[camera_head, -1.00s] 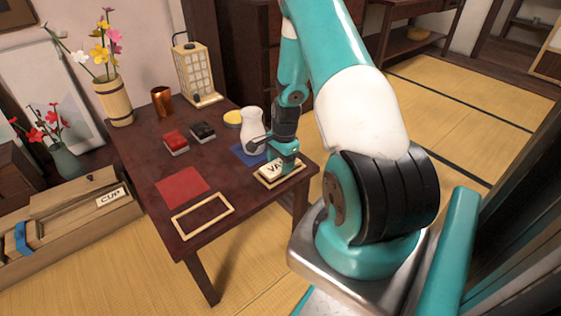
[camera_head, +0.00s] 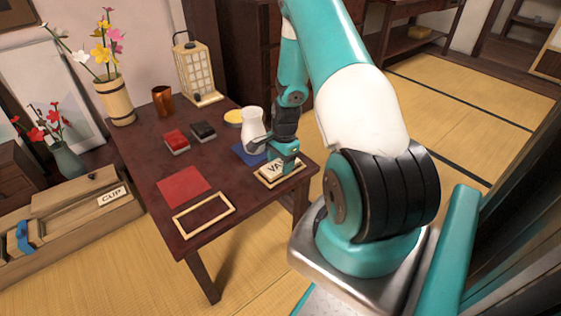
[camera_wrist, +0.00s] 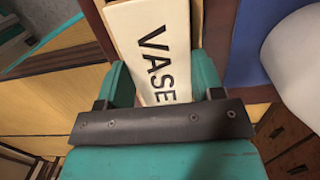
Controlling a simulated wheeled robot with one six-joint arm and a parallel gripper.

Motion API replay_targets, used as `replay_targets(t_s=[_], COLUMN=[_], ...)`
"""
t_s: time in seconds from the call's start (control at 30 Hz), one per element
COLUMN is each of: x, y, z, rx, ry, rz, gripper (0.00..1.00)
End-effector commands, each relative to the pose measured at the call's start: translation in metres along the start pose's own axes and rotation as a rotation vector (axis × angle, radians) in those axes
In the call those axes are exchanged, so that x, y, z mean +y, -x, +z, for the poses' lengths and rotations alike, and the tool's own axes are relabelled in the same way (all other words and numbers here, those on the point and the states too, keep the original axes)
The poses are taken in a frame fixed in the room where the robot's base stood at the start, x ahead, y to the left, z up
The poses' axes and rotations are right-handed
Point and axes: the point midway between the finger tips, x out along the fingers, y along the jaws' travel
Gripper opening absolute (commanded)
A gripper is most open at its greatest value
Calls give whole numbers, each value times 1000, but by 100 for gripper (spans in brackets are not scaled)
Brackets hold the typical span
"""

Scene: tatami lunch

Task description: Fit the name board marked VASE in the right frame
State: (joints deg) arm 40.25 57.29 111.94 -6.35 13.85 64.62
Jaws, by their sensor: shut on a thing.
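The VASE name board (camera_head: 271,172) is a cream board with dark letters. My gripper (camera_head: 284,160) is shut on it at the table's right front corner. In the wrist view the board (camera_wrist: 153,45) stands between my two fingers (camera_wrist: 160,85). In the head view the board lies at the right frame (camera_head: 295,176), whose pale rim shows around it. Whether the board is fully down inside the rim is hard to tell. The left frame (camera_head: 176,222) is an empty pale rim on the dark table.
A white vase (camera_head: 252,128) stands on a blue cloth (camera_head: 243,154) close behind my gripper. A red cloth (camera_head: 184,186) lies behind the left frame. A CUP board (camera_head: 112,196) is on the wooden box at left. Red and black boxes, a copper cup and a lantern stand farther back.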

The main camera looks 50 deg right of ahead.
Motion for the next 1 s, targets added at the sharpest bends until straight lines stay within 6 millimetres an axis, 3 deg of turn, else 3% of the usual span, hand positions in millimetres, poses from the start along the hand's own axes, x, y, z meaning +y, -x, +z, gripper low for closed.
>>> replay_targets(t_s=[0.97, 1.0], x=[0, 0], y=[-7, -7], z=[-1, -1], rx=[0, 0], ry=[0, 0], rz=[0, 0], gripper=[37, 65])
